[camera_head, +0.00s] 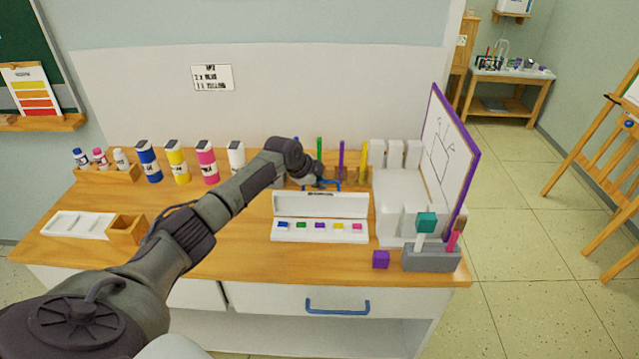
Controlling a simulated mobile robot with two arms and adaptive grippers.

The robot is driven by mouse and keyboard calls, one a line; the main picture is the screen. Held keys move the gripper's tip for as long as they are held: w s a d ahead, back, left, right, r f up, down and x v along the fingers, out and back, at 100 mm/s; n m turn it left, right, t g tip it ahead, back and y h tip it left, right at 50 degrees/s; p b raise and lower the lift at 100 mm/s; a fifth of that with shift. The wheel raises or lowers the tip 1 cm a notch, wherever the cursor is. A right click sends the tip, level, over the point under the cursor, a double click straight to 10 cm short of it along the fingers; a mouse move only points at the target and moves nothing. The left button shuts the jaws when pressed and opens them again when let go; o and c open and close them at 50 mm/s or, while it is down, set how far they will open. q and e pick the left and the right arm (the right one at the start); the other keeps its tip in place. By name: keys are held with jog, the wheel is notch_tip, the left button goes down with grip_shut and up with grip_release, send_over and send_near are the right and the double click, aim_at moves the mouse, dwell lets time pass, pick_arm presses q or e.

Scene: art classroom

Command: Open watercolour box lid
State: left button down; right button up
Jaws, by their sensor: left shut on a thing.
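The white watercolour box (320,232) sits on the wooden worktop, with a row of several coloured paint pans showing inside. Its lid (320,205) stands raised along the back edge, so the box is open. My left arm reaches across from the lower left. My left gripper (322,184) is at the top edge of the lid, partly hidden behind it, and is shut on the lid near a small blue part. The exact finger contact is hard to see. My right gripper is not in view.
Paint bottles (178,163) stand along the back left. A white palette (78,224) lies at the left. Bare wood lies in front of the box.

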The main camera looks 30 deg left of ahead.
pick_arm(q)
jog(key=shift+f, duration=0.1)
jog(key=c, duration=1.5)
grip_release()
jog(key=shift+c, duration=0.2)
jog(key=d+v, duration=0.1)
jog(key=v, duration=1.1)
jog(key=shift+a, duration=0.45)
jog(key=shift+w, duration=0.1)
